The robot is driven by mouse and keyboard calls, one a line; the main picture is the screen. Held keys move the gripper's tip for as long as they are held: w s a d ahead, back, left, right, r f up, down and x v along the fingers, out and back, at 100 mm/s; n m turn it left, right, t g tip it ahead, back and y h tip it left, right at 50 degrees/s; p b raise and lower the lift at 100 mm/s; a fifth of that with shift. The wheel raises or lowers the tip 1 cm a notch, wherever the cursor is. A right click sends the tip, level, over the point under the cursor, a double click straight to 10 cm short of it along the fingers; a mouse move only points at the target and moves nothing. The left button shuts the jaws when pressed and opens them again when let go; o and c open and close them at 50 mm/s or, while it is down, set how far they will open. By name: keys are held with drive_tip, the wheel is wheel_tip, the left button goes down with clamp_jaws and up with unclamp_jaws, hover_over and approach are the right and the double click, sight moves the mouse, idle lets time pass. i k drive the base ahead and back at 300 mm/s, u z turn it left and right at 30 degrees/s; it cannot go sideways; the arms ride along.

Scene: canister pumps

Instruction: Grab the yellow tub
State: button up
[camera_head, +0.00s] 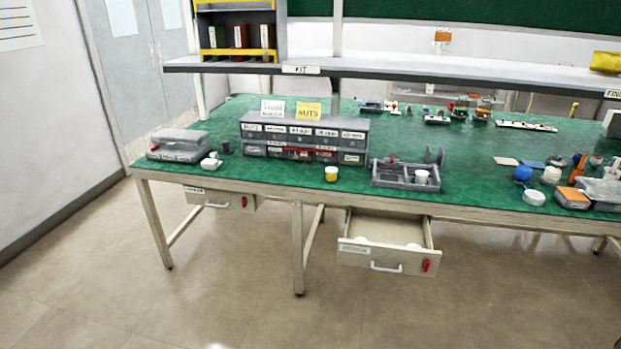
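A small yellow tub (331,174) with a pale top stands upright on the green bench top, near its front edge. It is just in front of the right part of the grey drawer organiser and left of a grey tray. Nothing touches it that I can make out. A larger yellow object (605,62) lies on the raised shelf at the far right, cut off by the picture edge; I cannot tell what it is. My gripper is not in view.
The green workbench (430,200) has an open drawer (386,250) sticking out below its front edge. The organiser (303,139) stands behind the tub, the grey tray (390,180) to its right. Several small items crowd the right end. The floor (220,280) in front is clear.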

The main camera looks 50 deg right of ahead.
sight(331, 172)
drive_tip(key=z, duration=0.25)
drive_tip(key=k, duration=0.2)
drive_tip(key=u, duration=2)
drive_tip(key=k, duration=1.4)
drive_tip(key=z, duration=1.2)
drive_tip(key=i, duration=1.2)
drive_tip(key=z, duration=0.35)
